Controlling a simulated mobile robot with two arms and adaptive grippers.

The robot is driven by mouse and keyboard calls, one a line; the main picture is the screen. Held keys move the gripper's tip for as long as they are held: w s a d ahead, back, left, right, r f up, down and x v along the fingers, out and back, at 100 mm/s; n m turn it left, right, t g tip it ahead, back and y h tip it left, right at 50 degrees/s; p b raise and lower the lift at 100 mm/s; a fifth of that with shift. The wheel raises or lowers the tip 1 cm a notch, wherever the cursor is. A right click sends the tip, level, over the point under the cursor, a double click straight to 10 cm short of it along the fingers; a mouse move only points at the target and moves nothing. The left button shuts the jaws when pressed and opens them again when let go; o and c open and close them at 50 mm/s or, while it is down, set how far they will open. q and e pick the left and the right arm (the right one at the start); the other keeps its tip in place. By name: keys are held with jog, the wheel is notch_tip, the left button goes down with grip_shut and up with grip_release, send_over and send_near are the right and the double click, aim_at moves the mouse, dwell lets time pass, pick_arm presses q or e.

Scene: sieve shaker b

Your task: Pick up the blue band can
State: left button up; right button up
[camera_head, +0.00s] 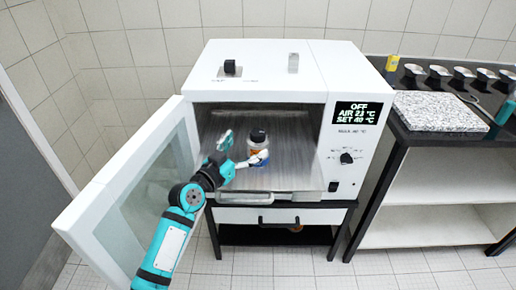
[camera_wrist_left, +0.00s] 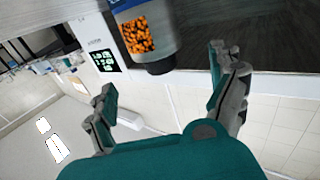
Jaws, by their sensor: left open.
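The blue band can (camera_head: 258,141) stands upright inside the open white oven, with a dark lid, an orange-and-white body and a blue band low down. In the left wrist view the can (camera_wrist_left: 146,34) shows upside down at the top, with orange contents, its dark lid and part of the blue band. My left gripper (camera_head: 245,149) reaches through the oven doorway, open, at the can's left and front. In the wrist view its two fingers (camera_wrist_left: 162,68) are spread with nothing held; the can is beyond them, partly cut off by the frame. My right gripper is not clearly seen.
The oven door (camera_head: 89,217) is swung open to the left, close beside my left arm. At the right, a bench bears a speckled slab (camera_head: 436,111) and several round metal pieces (camera_head: 438,71).

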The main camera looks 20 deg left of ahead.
aim_at(253, 139)
pick_arm(q)
jog(key=x, duration=0.6)
jog(key=shift+w+d+f+p, duration=0.1)
jog(key=shift+w+p, duration=0.2)
jog(key=shift+p, duration=0.1)
grip_shut()
dwell(0.4)
